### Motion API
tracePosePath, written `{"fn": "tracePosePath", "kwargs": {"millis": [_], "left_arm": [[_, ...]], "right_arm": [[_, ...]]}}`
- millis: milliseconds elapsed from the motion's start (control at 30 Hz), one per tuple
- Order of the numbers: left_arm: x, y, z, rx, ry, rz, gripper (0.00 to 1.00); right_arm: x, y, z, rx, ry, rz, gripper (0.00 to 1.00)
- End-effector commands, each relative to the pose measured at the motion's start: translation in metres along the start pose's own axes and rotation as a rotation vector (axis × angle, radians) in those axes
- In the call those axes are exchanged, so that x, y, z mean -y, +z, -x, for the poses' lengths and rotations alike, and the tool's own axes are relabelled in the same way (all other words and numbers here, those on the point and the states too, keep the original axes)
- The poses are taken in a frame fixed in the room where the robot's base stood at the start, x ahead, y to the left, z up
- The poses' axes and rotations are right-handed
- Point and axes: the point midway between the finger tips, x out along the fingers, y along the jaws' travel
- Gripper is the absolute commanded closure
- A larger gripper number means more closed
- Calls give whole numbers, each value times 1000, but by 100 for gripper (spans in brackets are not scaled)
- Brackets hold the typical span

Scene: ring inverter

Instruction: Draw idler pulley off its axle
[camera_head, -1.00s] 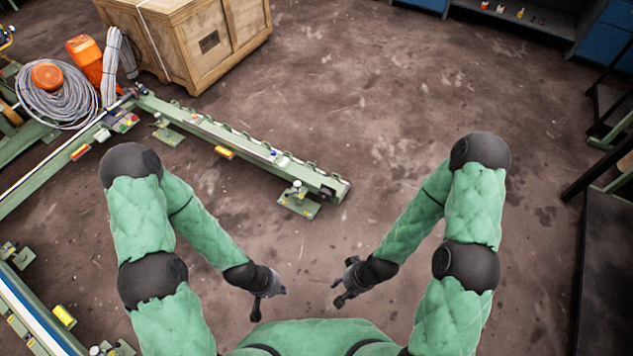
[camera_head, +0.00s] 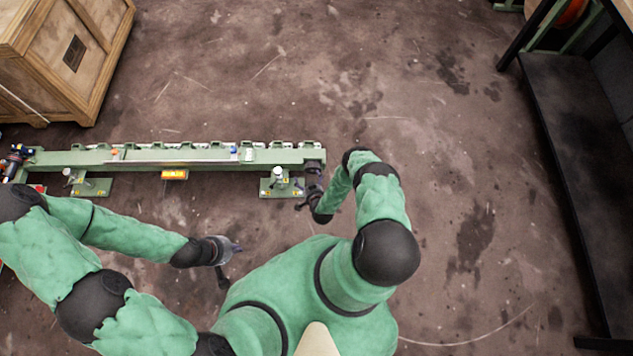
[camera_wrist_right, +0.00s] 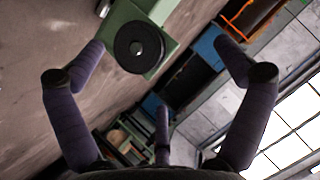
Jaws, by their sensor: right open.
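The idler pulley (camera_wrist_right: 139,47) is a black disc with a round centre on the end of a green beam (camera_wrist_right: 170,15) in the right wrist view. My right gripper (camera_wrist_right: 159,44) is open, its fingers spread to either side of the pulley with visible gaps. The pulley sits a little left of the middle between them. In the head view my right gripper (camera_head: 312,190) is at the right end of the green rail (camera_head: 210,157), where the pulley is hard to make out. My left gripper (camera_head: 224,268) hangs in front of the rail, away from it; its finger opening is unclear.
A wooden crate (camera_head: 75,55) stands at the upper left. A dark bench (camera_head: 565,170) runs along the right side. Feet (camera_head: 281,186) support the rail on the floor. The floor right of the rail's end is clear.

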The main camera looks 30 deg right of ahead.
Motion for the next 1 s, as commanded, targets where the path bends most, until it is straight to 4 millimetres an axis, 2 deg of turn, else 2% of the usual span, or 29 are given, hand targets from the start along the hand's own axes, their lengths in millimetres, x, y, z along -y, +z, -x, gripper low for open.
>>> {"fn": "tracePosePath", "kwargs": {"millis": [33, 133, 300, 433, 567, 1000], "left_arm": [[0, 0, -2, 1, 0, -1, 100], [1, 0, -3, 1, 0, -1, 100], [1, 0, -4, 1, 0, -1, 100], [2, 0, -7, 0, 0, -1, 100], [5, 0, -13, 0, 0, 0, 100], [15, -2, -43, 0, 0, 0, 100]], "right_arm": [[-13, 9, 0, -50, 13, -8, 0], [-28, 13, 2, -137, 24, -13, 0], [-40, 16, 6, -217, 31, -15, 0], [-42, 14, 2, -233, 31, -14, 0], [-43, 12, -13, -233, 31, -14, 0], [-45, -2, -80, -229, 31, -15, 0]]}}
